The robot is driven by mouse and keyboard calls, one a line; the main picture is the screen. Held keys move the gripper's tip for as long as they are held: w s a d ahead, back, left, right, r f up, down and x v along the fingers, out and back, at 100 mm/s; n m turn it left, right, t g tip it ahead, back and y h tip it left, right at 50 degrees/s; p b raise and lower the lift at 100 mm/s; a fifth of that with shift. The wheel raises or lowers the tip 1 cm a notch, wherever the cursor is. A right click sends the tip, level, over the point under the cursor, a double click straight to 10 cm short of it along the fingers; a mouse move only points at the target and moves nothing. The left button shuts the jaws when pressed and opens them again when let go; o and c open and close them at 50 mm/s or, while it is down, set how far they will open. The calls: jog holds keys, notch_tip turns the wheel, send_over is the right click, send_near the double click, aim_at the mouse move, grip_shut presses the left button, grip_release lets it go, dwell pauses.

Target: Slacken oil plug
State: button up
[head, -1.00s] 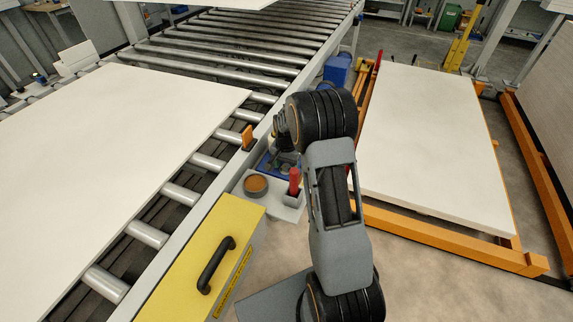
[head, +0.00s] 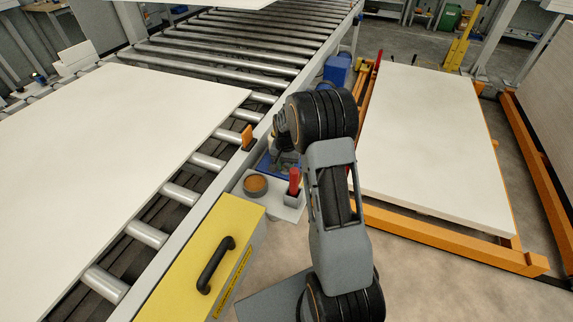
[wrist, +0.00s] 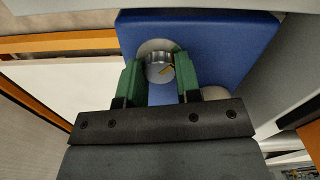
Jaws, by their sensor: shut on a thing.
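The oil plug (wrist: 159,71) is a round silver cap with a small yellow mark on its face. It sits in a pale round recess on a blue housing (wrist: 225,40) in the wrist view. My gripper (wrist: 160,66) has its two green fingers on either side of the plug, shut on it. In the head view my arm covers the gripper and the plug, and only a bit of blue shows beside the arm.
A yellow box (head: 205,255) with a black handle stands beside the roller conveyor (head: 225,45). A small shelf holds a round brown-topped dish (head: 255,184) and a red-handled tool (head: 294,181). White panels lie on the conveyor and on an orange frame (head: 440,243) at right.

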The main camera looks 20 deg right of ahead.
aim_at(286, 165)
jog(key=n, duration=0.5)
jog(key=shift+n, duration=0.4)
dwell(0.4)
jog(key=o, duration=0.9)
notch_tip(286, 165, up, 14)
jog(key=shift+f, duration=0.1)
